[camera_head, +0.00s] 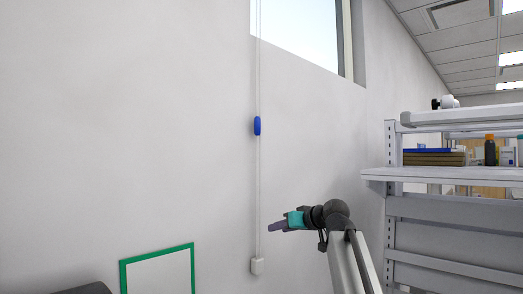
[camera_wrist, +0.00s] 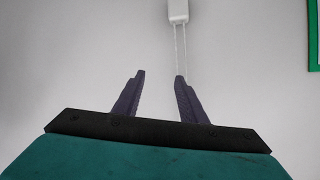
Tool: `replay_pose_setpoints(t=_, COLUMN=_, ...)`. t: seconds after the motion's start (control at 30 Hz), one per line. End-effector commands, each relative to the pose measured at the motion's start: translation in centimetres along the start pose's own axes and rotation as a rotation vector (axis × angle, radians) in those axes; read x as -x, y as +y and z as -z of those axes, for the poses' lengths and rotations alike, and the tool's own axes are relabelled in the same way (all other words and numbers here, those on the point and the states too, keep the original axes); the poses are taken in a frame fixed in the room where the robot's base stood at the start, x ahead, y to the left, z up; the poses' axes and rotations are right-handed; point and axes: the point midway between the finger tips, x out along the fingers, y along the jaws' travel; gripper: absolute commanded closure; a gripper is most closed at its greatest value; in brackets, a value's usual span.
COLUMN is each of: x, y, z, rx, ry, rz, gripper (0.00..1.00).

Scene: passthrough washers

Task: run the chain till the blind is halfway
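The chain (camera_head: 259,190) hangs as a thin pale double strand down the grey wall, below the window. A blue oval piece (camera_head: 257,126) sits on it. A small white holder (camera_head: 257,266) on the wall is at its lower end. My gripper (camera_head: 274,227) is to the right of the lower chain. In the wrist view my gripper (camera_wrist: 159,76) is open, with nothing between its fingers. There the white holder (camera_wrist: 178,11) is at the top, and the chain (camera_wrist: 180,48) runs down to the right fingertip, which hides the rest. No blind fabric is seen in the window.
The window (camera_head: 305,35) is at the top, partly cut off. A grey shelf unit (camera_head: 440,174) with boxes and bottles stands right of my arm. A green-framed white panel (camera_head: 158,272) is low on the wall at left. The wall around the chain is clear.

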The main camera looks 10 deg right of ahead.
Motion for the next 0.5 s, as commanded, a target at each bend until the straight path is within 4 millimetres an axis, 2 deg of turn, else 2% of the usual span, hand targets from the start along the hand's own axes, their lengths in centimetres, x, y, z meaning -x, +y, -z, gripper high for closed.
replay_pose_setpoints(t=0.03, x=1.4, y=-0.5, z=2.8, rx=0.017, ry=0.03, rz=0.004, gripper=0.62)
replay_pose_setpoints(t=0.1, x=3.2, y=-1.3, z=5.9, rx=0.037, ry=0.07, rz=0.011, gripper=0.62)
replay_pose_setpoints(t=0.3, x=9.0, y=-4.0, z=14.4, rx=0.102, ry=0.182, rz=0.031, gripper=0.62)
replay_pose_setpoints(t=0.5, x=15.2, y=-7.2, z=22.0, rx=0.17, ry=0.288, rz=0.05, gripper=0.62)
